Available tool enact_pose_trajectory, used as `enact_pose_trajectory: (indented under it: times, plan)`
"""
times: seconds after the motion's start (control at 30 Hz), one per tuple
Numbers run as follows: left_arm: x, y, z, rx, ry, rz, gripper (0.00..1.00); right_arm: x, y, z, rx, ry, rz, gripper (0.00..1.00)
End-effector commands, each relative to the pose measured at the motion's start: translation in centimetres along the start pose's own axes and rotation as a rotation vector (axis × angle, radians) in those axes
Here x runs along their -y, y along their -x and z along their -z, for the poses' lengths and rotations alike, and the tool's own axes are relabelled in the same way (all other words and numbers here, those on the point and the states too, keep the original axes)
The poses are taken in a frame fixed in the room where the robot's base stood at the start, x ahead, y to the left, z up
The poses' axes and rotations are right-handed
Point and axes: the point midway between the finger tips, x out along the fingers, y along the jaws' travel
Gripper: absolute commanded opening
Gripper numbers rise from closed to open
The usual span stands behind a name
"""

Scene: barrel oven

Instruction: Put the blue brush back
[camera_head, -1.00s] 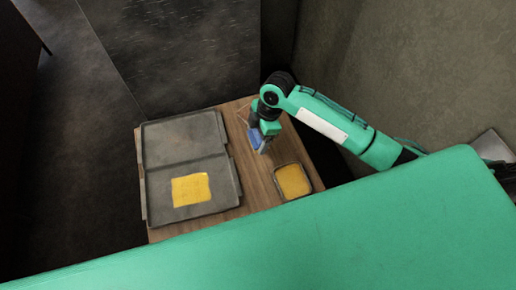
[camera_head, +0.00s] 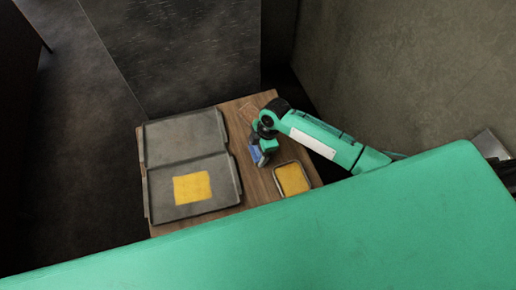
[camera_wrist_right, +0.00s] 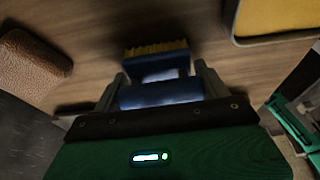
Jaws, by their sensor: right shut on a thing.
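The blue brush (camera_wrist_right: 160,92) has yellow bristles (camera_wrist_right: 157,48). In the right wrist view it sits between the two fingers of my right gripper (camera_wrist_right: 160,85), which is shut on it. In the head view the blue brush (camera_head: 257,157) shows below my right gripper (camera_head: 262,148), over the wooden table (camera_head: 238,112) between the grey tray and the small yellow-filled container. I cannot tell whether the brush touches the table. My left gripper is out of view.
Two grey trays (camera_head: 222,125) lie on the left of the table, the nearer one holding a yellow square (camera_head: 192,187). A container with yellow contents (camera_head: 292,179) stands at the right. A brown textured object (camera_wrist_right: 32,62) shows at left in the wrist view.

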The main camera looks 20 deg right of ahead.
Motion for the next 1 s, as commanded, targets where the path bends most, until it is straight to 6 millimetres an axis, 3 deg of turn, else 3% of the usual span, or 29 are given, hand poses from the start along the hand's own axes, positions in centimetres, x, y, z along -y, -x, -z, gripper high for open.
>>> enact_pose_trajectory:
  times: [0.03,0.07,0.13,0.17,0.57,1.0]
  plan:
    - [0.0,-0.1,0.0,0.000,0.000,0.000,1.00,0.0,-0.2,-0.1,0.000,0.000,0.001,0.58]
    - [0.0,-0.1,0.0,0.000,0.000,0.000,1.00,0.0,-0.1,-0.1,0.000,0.000,0.000,0.82]
    - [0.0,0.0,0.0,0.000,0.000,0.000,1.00,0.0,-0.1,-0.1,0.000,0.000,0.000,0.96]
    - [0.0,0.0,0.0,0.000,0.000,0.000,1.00,0.0,-0.1,0.0,0.000,0.000,0.000,0.98]
    - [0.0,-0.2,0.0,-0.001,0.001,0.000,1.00,-0.1,0.9,0.0,0.000,0.001,-0.003,0.98]
    - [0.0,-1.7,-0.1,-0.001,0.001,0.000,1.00,-0.1,9.6,0.0,0.001,0.002,-0.003,0.98]
